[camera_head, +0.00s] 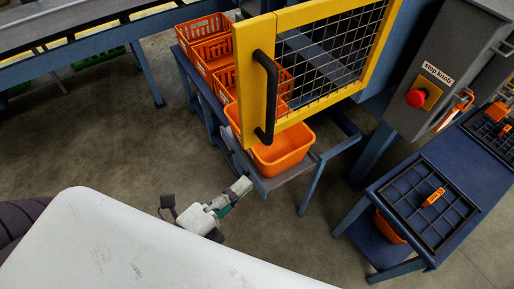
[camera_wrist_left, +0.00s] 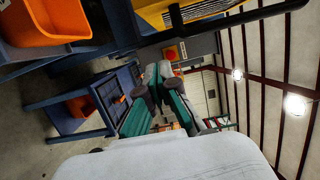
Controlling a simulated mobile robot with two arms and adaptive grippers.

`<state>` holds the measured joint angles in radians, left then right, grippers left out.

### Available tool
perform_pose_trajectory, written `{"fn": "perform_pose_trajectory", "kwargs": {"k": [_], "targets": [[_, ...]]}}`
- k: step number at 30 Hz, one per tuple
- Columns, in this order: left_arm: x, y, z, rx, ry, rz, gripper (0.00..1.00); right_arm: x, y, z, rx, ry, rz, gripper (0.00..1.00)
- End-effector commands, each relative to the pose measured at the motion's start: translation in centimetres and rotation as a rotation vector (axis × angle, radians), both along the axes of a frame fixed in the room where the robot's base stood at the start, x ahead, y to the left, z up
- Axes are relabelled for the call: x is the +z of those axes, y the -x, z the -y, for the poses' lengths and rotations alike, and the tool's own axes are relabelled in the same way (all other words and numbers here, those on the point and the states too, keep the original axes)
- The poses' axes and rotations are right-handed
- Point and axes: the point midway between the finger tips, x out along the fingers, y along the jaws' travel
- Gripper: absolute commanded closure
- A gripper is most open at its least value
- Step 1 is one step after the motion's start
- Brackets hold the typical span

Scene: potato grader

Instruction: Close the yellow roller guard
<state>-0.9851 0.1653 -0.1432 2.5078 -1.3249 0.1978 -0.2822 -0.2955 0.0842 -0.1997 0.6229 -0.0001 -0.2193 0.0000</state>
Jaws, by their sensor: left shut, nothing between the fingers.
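The yellow roller guard (camera_head: 256,70) is a yellow frame with dark wire mesh, standing out over the orange crates in the head view. Its black bar handle (camera_head: 266,98) is upright on the near edge post. My left gripper (camera_head: 241,187) is shut and empty, below and left of the handle and apart from it. In the left wrist view the shut fingers (camera_wrist_left: 158,72) point up the picture. Part of the yellow guard (camera_wrist_left: 195,10) and the black handle (camera_wrist_left: 240,20) show at the top there. My right gripper is in neither view.
Orange crates (camera_head: 204,30) stand on a blue rack behind and below the guard. A grey box with a red stop knob (camera_head: 416,98) is at the right, above a blue table with a black grid tray (camera_head: 408,208). The concrete floor between is clear.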

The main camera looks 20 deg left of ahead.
Motion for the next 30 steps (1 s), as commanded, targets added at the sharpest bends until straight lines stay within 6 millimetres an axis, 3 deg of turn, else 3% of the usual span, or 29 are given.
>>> {"fn": "perform_pose_trajectory", "kwargs": {"k": [10, 12, 19, 24, 30], "targets": [[0.1, -2.8, 1.2, -0.006, -0.004, 0.007, 1.00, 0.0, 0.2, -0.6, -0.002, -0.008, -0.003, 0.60], [0.8, -4.0, 1.6, 0.003, 0.001, 0.005, 1.00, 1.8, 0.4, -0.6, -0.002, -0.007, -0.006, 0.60], [0.7, -7.8, 3.2, 0.003, 0.001, 0.004, 1.00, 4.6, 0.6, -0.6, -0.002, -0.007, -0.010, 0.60], [0.1, -9.1, 0.9, 0.004, -0.001, 0.003, 1.00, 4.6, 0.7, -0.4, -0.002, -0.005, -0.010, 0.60], [0.0, -9.8, -0.1, 0.004, 0.001, 0.002, 1.00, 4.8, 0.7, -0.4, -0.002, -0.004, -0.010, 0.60]]}}
